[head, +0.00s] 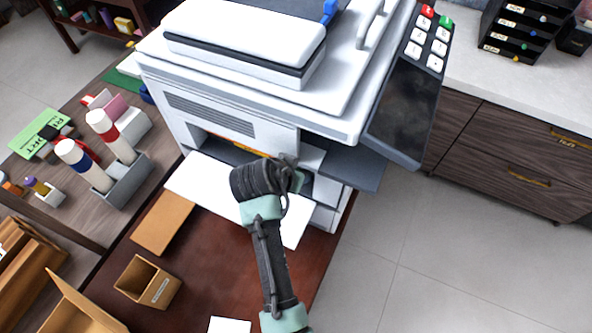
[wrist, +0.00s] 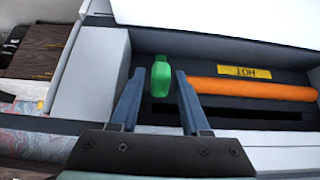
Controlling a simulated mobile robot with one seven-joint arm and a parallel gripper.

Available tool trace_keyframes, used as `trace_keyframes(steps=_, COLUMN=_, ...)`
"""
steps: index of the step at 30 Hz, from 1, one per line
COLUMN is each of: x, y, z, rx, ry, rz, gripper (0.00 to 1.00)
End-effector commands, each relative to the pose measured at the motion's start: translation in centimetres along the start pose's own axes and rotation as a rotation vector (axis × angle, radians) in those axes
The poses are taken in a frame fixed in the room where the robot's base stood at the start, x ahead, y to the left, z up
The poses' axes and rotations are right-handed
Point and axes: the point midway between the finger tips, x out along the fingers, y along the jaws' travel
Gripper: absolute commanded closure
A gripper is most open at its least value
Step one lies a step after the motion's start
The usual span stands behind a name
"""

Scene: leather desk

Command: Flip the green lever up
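The green lever (wrist: 161,77) stands inside the open front bay of the white printer (head: 230,118). In the wrist view it shows between the two blue-grey fingers of my gripper (wrist: 158,90), with visible gaps on both sides. My gripper is open, its fingertips at about the lever's level in the picture; I cannot tell whether they touch it. In the head view my arm reaches into the printer's front, and the lever and fingertips are hidden behind my wrist.
An orange roller (wrist: 255,89) lies right of the lever under a yellow "HOT" label (wrist: 245,72). A white panel (head: 205,180) extends from the printer's front. A dark grey tray (head: 355,168) juts out at right. A small brown box (head: 148,284) stands on the desk (head: 200,265).

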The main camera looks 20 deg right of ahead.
Motion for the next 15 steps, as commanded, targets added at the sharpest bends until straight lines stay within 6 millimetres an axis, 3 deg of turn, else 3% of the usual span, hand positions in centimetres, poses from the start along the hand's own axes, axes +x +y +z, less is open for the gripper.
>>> trace_keyframes(steps=11, x=-0.1, y=0.0, z=0.0, rx=-0.001, ry=0.001, rz=0.000, gripper=0.45)
trace_keyframes(steps=15, x=-1.2, y=-0.1, z=0.0, rx=-0.001, ry=0.003, rz=-0.002, gripper=0.45)
